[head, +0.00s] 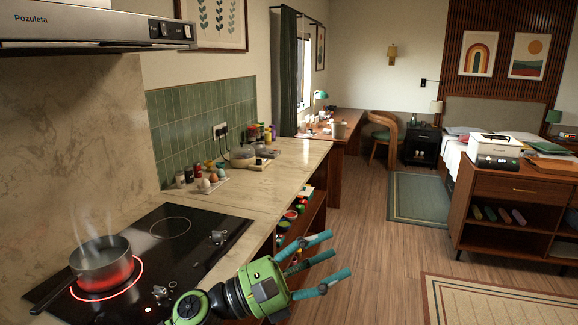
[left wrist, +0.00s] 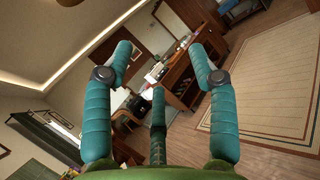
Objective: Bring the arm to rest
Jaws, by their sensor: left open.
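My left gripper (head: 318,264) is in front of the counter edge in the head view, with its green wrist and teal fingers pointing right over the floor. Its fingers are spread and hold nothing. In the left wrist view, the three teal fingers of the gripper (left wrist: 158,80) stand apart with only the room between them. My left arm comes in from the bottom of the head view, close to the cooktop's right front. My right gripper shows in neither view.
A steaming pot (head: 101,262) stands on a glowing burner of the black cooktop (head: 205,240). Eggs, jars and an appliance stand farther along the marble counter (head: 262,190). Open shelves (head: 300,218) lie under the counter, behind the gripper.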

